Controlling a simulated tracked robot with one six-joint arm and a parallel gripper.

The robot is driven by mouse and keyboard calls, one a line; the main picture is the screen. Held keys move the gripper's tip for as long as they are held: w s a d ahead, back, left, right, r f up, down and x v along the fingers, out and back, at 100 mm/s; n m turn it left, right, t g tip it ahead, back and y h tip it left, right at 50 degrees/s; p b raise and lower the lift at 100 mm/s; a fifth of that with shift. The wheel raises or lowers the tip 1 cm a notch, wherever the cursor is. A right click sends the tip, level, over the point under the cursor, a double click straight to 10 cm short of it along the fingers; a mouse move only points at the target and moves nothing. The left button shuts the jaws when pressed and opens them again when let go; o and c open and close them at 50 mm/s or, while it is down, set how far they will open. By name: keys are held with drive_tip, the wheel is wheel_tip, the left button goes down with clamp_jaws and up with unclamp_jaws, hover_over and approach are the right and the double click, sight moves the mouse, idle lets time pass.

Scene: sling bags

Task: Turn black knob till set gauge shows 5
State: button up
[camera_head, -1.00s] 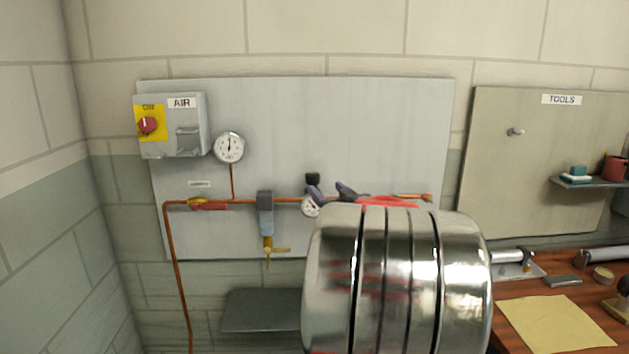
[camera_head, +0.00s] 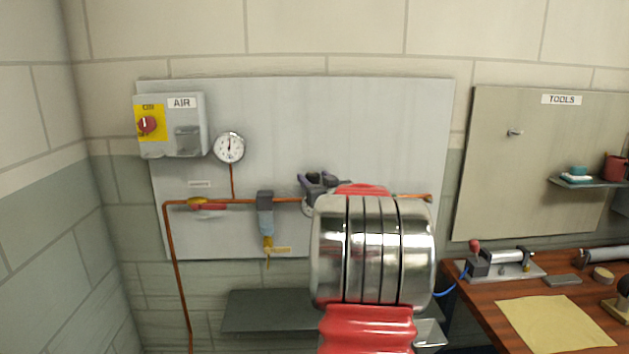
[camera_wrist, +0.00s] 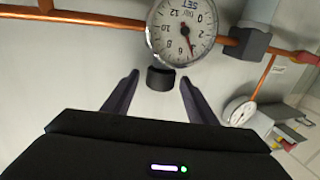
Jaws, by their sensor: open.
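The black knob (camera_wrist: 160,78) shows in the wrist view just beside the set gauge (camera_wrist: 181,28), which appears upside down. The gauge's red needle points to the lower right of the picture, around the 4 to 6 part of the dial; I cannot read it exactly. My gripper (camera_wrist: 160,82) is open, with one finger on each side of the knob and visible gaps between. In the head view my gripper (camera_head: 320,181) is at the pipe, covering the knob and most of the set gauge (camera_head: 307,208).
A copper pipe (camera_head: 240,201) runs along the grey panel (camera_head: 300,120). It carries a red-handled valve (camera_head: 208,205), a filter unit (camera_head: 265,215) and a second white gauge (camera_head: 229,147). An AIR box (camera_head: 186,130) hangs upper left. A wooden bench (camera_head: 480,305) stands right.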

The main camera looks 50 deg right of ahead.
drive_tip(key=shift+c, duration=0.2)
drive_tip(key=c, duration=1)
drive_tip(key=shift+w+a+r+m+g+h, duration=0.1)
drive_tip(key=shift+r+m+g+h, duration=0.15)
drive_tip(key=shift+m+g+h, duration=0.65)
drive_tip(key=shift+w+a+r+m+g+h, duration=0.1)
drive_tip(key=shift+r+m+g+h, duration=0.1)
drive_tip(key=shift+m+g+h, duration=1)
drive_tip(key=shift+h, duration=0.4)
drive_tip(key=shift+f+m+g, duration=0.15)
drive_tip(key=shift+m+g, duration=0.25)
drive_tip(key=shift+a, duration=0.1)
drive_tip(key=o, duration=1)
drive_tip(key=shift+f, duration=0.25)
drive_tip(key=shift+o, duration=0.2)
